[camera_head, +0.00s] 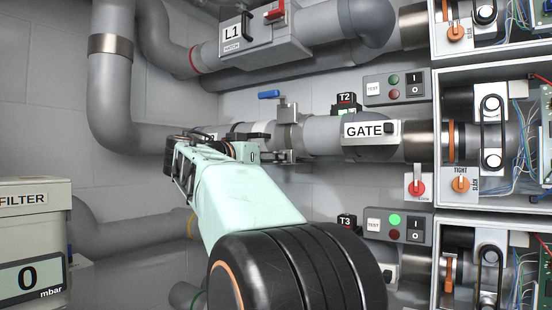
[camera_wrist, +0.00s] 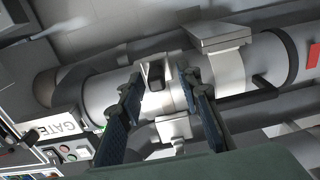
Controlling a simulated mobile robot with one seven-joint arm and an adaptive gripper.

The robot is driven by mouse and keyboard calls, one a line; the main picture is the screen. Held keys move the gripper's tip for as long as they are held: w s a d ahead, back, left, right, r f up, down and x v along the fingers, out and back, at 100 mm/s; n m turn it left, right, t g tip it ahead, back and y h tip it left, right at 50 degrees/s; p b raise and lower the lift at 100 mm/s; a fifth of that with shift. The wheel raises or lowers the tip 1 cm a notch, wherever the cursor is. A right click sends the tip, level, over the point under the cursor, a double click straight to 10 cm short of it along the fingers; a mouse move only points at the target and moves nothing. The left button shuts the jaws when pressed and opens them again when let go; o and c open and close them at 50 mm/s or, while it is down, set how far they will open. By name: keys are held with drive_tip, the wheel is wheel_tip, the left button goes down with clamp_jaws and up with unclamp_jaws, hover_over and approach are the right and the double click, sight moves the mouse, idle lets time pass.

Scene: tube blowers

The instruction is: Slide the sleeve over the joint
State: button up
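The main pipe (camera_head: 335,133) runs across the middle of the head view, with a label reading GATE at its right. My gripper (camera_head: 237,138) is at this pipe, left of a metal bracket (camera_head: 287,110). In the wrist view, its two dark fingers (camera_wrist: 160,100) stand apart in front of the pipe. A light band (camera_wrist: 156,98) with a small dark block shows between them. I see no clear grip on anything. A light collar with a wide bracket (camera_wrist: 220,32) lies just right of the fingers. I cannot tell for sure which band is the sleeve. The joint is not clearly visible.
A blue lever (camera_head: 269,94) sits above the pipe. A switch box (camera_head: 392,88) and open electrical cabinets (camera_head: 492,72) stand at the right. A box marked FILTER (camera_head: 30,225) is at the lower left. Another pipe with an L1 box (camera_head: 255,42) runs above.

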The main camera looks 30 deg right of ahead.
drive_tip(key=v, duration=1)
drive_tip(key=shift+a, duration=0.4)
drive_tip(key=shift+s+r, duration=0.1)
